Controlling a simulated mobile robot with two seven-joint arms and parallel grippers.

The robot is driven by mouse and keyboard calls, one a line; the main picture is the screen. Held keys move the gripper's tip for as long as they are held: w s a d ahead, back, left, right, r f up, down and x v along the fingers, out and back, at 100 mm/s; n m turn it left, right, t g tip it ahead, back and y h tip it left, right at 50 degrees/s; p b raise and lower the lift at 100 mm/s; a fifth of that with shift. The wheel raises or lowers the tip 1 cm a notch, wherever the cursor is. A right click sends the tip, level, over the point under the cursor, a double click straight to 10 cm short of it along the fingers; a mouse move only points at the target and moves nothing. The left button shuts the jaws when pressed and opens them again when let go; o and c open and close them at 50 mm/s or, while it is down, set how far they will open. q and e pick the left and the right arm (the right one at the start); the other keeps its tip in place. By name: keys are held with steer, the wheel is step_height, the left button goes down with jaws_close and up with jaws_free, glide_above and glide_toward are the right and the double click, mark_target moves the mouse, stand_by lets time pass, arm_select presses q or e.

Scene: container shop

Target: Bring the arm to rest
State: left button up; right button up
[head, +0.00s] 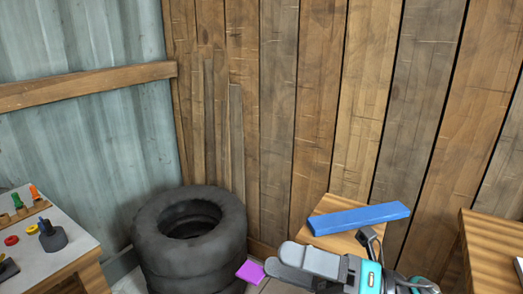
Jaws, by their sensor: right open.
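My right gripper (280,260) is at the bottom of the head view, to the right of the tire stack, with its grey fingers pointing left. It is open. A flat purple piece (250,271) shows just beyond its fingertips; I cannot tell whether it touches them. The teal and grey wrist of my right arm is at the bottom edge. My left gripper is not in view.
A stack of black tires (160,235) stands in the corner. A long blue bar (358,219) lies on a small wooden surface (325,240) behind my right arm. A workbench (75,238) with small parts is at left, a wooden table (492,240) at right.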

steer(key=w+d+f+m+t+h, duration=0.35)
steer(key=f+m+t+h, duration=0.3)
steer(key=m, duration=0.55)
steer(key=w+d+f+m+t+h, duration=0.2)
steer(key=d+f+m+t+h, duration=0.25)
steer(key=m+t, duration=0.55)
steer(key=s+d+f+m+g+h, duration=0.2)
steer(key=s+f+m+g+h, duration=0.2)
steer(key=f, duration=0.6)
steer(key=s+d+f+m+g+h, duration=0.3)
steer(key=s+f+m+g+h, duration=0.1)
steer(key=s+f+m, duration=0.4)
step_height(320, 180, down, 2)
steer(key=m+g, duration=0.1)
steer(key=m, duration=0.2)
steer(key=shift+d+f, duration=0.25)
steer(key=shift+d, duration=0.05)
